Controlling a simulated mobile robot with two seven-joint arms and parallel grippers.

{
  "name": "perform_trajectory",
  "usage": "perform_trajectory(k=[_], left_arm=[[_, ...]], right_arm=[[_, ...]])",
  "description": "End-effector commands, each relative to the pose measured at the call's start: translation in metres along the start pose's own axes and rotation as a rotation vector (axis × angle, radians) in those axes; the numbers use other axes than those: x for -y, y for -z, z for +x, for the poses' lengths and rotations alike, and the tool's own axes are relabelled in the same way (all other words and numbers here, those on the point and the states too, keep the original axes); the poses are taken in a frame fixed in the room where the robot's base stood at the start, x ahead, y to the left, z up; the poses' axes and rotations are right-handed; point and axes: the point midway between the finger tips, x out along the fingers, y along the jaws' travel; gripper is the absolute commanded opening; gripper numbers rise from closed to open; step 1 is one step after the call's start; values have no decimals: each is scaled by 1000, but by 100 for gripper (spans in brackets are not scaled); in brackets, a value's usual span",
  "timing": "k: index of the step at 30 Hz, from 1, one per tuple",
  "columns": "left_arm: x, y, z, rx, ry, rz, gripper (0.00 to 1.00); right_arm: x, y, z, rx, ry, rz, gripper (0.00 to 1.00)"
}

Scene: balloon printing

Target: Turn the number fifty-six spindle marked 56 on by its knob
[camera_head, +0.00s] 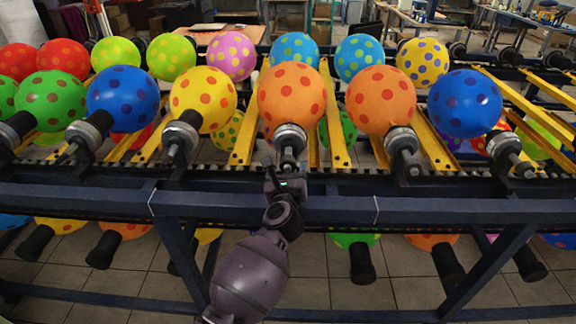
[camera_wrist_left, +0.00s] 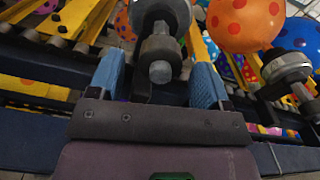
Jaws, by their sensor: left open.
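In the head view, a spindle (camera_head: 291,139) with a grey metal collar carries an orange balloon with red dots (camera_head: 291,95) at the middle of the front row. No number 56 can be read on any spindle. My left gripper (camera_head: 287,172) is just in front of this spindle's near end. In the left wrist view, my left gripper (camera_wrist_left: 157,82) is open, with blue finger pads on either side of the spindle's dark knob end (camera_wrist_left: 160,62). Gaps show between the knob and both pads. My right gripper is in neither view.
Neighbouring spindles stand close on both sides, one with a yellow balloon (camera_head: 203,99) and one with an orange balloon (camera_head: 380,101). A dark blue rail (camera_head: 430,208) runs across the front. More balloons hang below it. Yellow bars lie between the spindles.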

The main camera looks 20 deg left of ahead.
Motion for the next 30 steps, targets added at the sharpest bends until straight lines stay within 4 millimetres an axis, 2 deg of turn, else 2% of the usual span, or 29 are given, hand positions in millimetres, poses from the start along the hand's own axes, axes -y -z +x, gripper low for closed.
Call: perform_trajectory(k=[6,18,27,30], left_arm=[[0,1,20,0,1,0,72],[0,0,25,0,1,0,70],[0,0,24,0,1,0,24],[0,0,24,0,1,1,22]], right_arm=[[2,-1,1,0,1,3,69],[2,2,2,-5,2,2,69],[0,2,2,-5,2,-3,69],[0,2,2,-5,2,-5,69]])
